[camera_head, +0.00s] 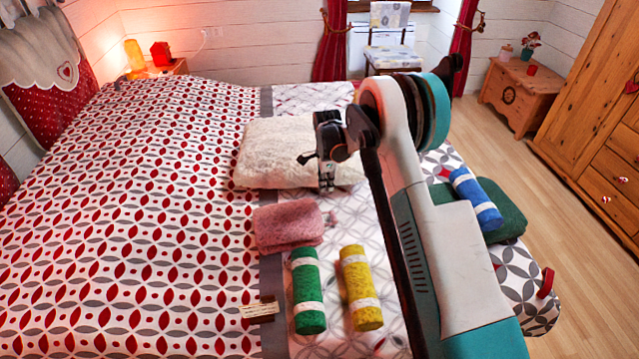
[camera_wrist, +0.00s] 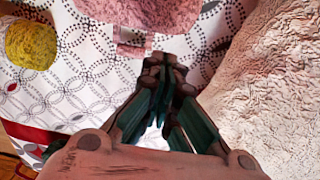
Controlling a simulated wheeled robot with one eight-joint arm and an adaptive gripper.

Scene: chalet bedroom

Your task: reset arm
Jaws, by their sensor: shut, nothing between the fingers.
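My gripper (camera_head: 326,186) hangs over the bed in the head view, in front of the cream cushion (camera_head: 270,153). In the wrist view my gripper (camera_wrist: 166,68) has its dark fingers together with nothing between them. The patterned bed cover shows beyond the fingertips, and the cushion (camera_wrist: 275,85) fills the right side. My arm reaches up from the lower right of the head view and hides part of the bed.
A folded pink towel (camera_head: 287,227), a green roll (camera_head: 307,290) and a yellow roll (camera_head: 360,288) lie on the bed. A blue roll (camera_head: 476,199) rests by a dark green cloth (camera_head: 508,213) right of my arm. Wooden floor (camera_head: 560,205) is clear beyond.

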